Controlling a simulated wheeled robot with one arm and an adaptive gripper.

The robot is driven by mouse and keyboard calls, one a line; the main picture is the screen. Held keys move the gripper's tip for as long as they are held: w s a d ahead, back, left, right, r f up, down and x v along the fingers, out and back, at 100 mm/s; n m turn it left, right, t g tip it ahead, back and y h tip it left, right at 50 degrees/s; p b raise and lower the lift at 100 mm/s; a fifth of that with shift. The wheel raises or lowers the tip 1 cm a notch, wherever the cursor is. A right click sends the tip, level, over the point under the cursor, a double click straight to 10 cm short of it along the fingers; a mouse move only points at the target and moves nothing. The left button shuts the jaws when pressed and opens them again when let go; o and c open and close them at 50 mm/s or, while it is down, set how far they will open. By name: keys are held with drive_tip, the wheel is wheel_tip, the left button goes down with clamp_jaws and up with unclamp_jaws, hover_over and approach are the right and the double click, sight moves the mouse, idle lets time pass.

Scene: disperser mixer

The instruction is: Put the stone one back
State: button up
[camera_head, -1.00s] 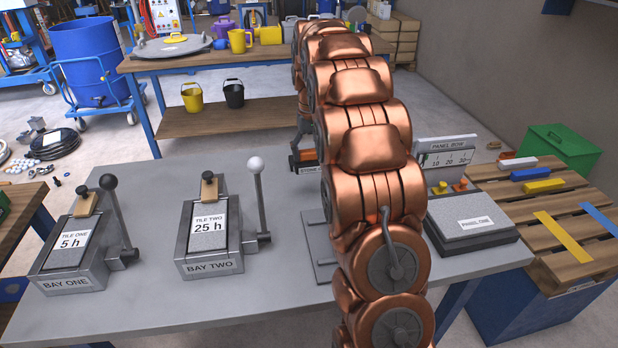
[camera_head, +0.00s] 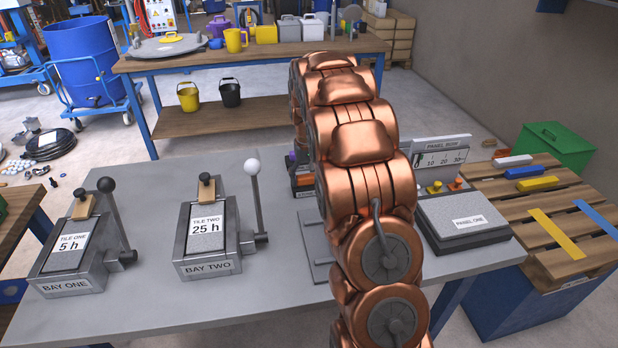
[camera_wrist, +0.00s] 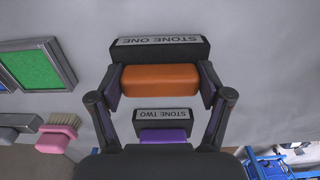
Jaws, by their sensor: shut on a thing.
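The stone one (camera_wrist: 160,79) has an orange part and a dark part labelled STONE ONE. In the wrist view my gripper (camera_wrist: 160,90) is shut on its orange part, with a finger at each end. In the head view the stone one (camera_head: 305,181) shows at the left side of my arm, over the back of the grey table; my arm hides most of it and the gripper. The stone two (camera_wrist: 163,133), purple and dark, is beside it and looks smaller, so farther from the wrist camera. Whether the stone one touches anything below cannot be told.
Bay one (camera_head: 75,262) and bay two (camera_head: 210,240), with upright levers, stand on the left of the table (camera_head: 150,310). Panel one (camera_head: 462,222) is at the right. A green panel (camera_wrist: 25,68) and a pink brush (camera_wrist: 57,131) lie left in the wrist view.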

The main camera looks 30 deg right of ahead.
sight(308, 176)
drive_tip(key=o, duration=1.1)
drive_tip(key=shift+f, duration=0.1)
drive_tip(key=shift+c, duration=0.2)
wheel_tip(308, 176, up, 12)
drive_tip(key=b, duration=0.1)
drive_tip(key=shift+a, duration=0.15)
